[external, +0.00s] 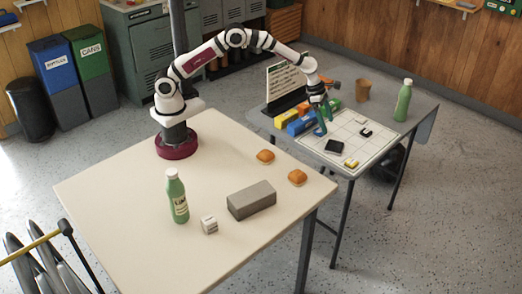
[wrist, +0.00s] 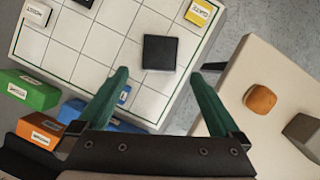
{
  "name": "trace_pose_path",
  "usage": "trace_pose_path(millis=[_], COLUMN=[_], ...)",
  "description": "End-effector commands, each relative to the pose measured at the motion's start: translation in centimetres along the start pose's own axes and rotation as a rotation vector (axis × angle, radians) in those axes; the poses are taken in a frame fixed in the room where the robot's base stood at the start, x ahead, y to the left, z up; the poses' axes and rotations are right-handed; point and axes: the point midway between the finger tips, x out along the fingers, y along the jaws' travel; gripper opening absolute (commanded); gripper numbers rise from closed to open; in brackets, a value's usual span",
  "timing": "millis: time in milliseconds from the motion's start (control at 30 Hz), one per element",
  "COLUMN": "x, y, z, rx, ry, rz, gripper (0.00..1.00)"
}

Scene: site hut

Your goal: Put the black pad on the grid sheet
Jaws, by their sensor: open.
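The black pad (wrist: 160,52) is a flat dark square lying on the white grid sheet (wrist: 112,60) in the wrist view. In the external view the black pad (external: 334,146) sits near the front left part of the grid sheet (external: 352,127) on the grey table. My gripper (wrist: 160,92) has its two green fingers spread apart with nothing between them. In the external view my gripper (external: 321,126) is above the left edge of the sheet, beside the pad and apart from it.
Yellow, blue and green boxes (external: 299,124) stand left of the sheet. Small black, white and yellow pieces (external: 351,162) lie on it. A green bottle (external: 403,100) and brown cup (external: 363,90) stand behind. The cream table (external: 120,210) holds two buns, a bottle and a grey block.

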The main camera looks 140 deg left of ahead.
Motion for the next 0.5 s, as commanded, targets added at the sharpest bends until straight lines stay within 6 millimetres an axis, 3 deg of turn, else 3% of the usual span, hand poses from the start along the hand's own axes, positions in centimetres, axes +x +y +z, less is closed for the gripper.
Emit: trace_pose_path(millis=[100,333,367,433,467,500], x=[-1.9,-3.1,-3.7,-6.7,-8.5,-11.3], y=[0.1,-0.8,-1.9,-6.7,-9.6,-13.9], z=[0.0,0.1,0.2,0.1,-0.5,-2.1], rx=[-0.002,0.046,0.114,0.434,0.641,0.971], ry=[-0.001,0.005,0.01,0.036,0.052,0.073], rz=[0.001,-0.005,-0.011,-0.043,-0.066,-0.108], gripper=[1.0,1.0,1.0,1.0,1.0,1.0])
